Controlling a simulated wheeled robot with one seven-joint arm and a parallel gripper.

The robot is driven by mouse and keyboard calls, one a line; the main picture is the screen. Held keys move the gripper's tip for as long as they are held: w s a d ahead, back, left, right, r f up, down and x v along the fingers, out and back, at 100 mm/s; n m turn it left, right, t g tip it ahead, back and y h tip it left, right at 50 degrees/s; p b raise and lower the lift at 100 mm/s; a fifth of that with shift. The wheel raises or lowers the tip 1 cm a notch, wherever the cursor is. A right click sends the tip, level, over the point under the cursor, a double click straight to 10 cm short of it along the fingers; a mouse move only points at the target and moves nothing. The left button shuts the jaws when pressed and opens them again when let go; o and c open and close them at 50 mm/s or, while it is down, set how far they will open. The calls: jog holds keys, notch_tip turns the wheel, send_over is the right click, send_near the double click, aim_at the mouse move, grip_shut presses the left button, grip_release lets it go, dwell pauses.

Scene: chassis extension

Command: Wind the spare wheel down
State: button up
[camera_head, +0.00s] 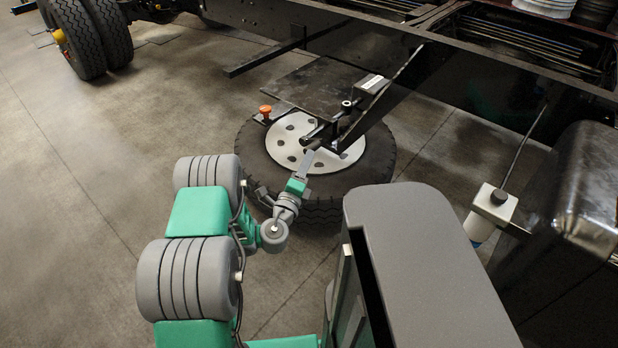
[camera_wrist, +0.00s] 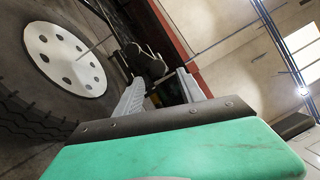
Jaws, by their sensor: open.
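The spare wheel is a black tyre (camera_head: 378,168) with a white holed disc (camera_head: 284,150). It lies flat beneath the chassis; I cannot tell if it touches the floor. The disc also shows at left in the wrist view (camera_wrist: 62,62). A dark winding mechanism (camera_head: 347,106) with a black handle sits on the chassis bracket above the wheel. My gripper (camera_head: 314,148) is open beside this mechanism. In the wrist view, the dark handle part (camera_wrist: 150,64) appears just beyond and between my open fingers (camera_wrist: 161,90); contact is unclear.
The chassis rail (camera_head: 480,75) runs above and behind the wheel. An orange knob (camera_head: 265,110) stands at the wheel's left edge. A white canister (camera_head: 490,212) and a dark tank (camera_head: 585,185) are at right. Paired tyres (camera_head: 90,35) stand back left. The left floor is clear.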

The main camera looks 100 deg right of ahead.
jog(key=shift+w+a+f+b, duration=0.1)
jog(key=shift+w+a+b, duration=0.3)
jog(key=shift+a, duration=0.1)
jog(key=shift+c, duration=0.4)
